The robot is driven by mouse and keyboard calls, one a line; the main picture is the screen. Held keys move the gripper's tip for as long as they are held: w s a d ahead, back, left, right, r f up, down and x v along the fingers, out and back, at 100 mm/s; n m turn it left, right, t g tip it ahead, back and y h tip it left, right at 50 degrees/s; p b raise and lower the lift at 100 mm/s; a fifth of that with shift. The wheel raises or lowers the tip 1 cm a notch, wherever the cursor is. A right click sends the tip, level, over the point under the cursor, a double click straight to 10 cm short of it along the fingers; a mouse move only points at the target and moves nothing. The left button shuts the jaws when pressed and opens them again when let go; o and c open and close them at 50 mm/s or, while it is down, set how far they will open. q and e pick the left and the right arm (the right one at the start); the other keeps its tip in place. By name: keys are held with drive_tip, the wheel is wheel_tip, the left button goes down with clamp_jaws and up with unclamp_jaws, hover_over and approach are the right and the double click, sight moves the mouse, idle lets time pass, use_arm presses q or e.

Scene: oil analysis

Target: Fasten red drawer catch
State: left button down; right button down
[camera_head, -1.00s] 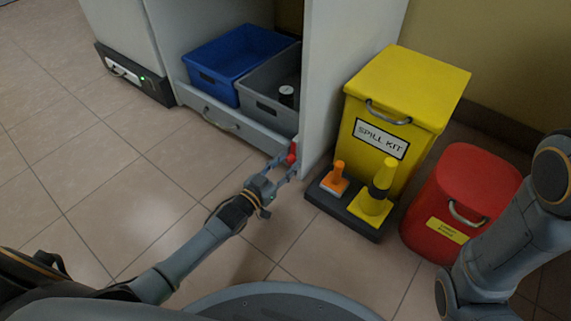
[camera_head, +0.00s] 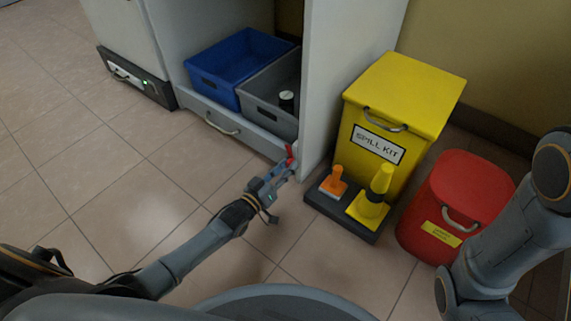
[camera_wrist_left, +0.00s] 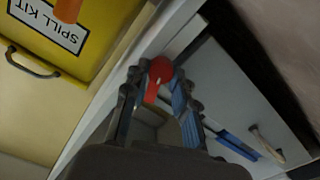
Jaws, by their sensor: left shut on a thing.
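The red catch (camera_head: 290,154) sits at the right end of the low drawer front (camera_head: 190,104), beside the cabinet's side panel. It also shows in the left wrist view (camera_wrist_left: 160,72), between the fingertips. My left gripper (camera_head: 284,169) reaches the catch from the front and is shut on it. In the left wrist view the gripper's fingers (camera_wrist_left: 158,92) partly hide the catch, so whether it is latched cannot be told. The drawer has a curved metal handle (camera_head: 222,128). My right gripper is outside the views.
A blue bin (camera_head: 205,82) and a grey bin (camera_head: 252,108) stand behind the drawer front. Right of the cabinet panel (camera_head: 330,95) are a yellow spill kit box (camera_head: 400,95), a dark tray (camera_head: 322,202) with a yellow cone (camera_head: 375,197), and a red bin (camera_head: 470,185). The floor at left is clear.

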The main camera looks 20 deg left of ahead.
use_arm(q)
drive_tip(key=n, duration=0.2)
drive_tip(key=shift+n+p, duration=0.4)
drive_tip(key=shift+a+f+n+b, duration=0.1)
drive_tip(key=shift+n+b, duration=0.05)
drive_tip(key=shift+n, duration=2.45)
drive_tip(key=shift+f+n+b, duration=0.1)
drive_tip(key=shift+n+b, duration=0.05)
drive_tip(key=shift+n, duration=2.45)
drive_tip(key=c, duration=1.1)
unclamp_jaws()
